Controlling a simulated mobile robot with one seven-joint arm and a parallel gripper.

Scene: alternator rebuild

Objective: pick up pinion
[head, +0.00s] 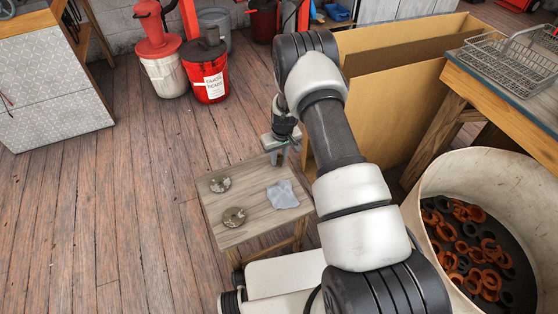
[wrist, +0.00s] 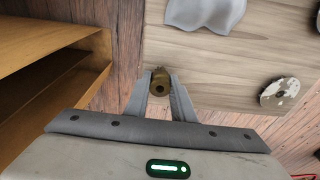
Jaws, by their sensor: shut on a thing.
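My gripper (wrist: 160,88) is shut on a small brass-brown pinion (wrist: 160,81) with a round hole in its end, held between the fingertips in the wrist view. In the head view my gripper (head: 281,154) is at the far right corner of the small wooden table (head: 240,207). The pinion cannot be made out in the head view. Whether it is clear of the tabletop is hard to tell.
Two round metal parts (head: 220,184) (head: 234,217) and a grey cloth (head: 283,195) lie on the table. A large cardboard box (head: 400,105) stands to the right, beside a bin (head: 515,180) of rings. Open floor (head: 130,195) lies left.

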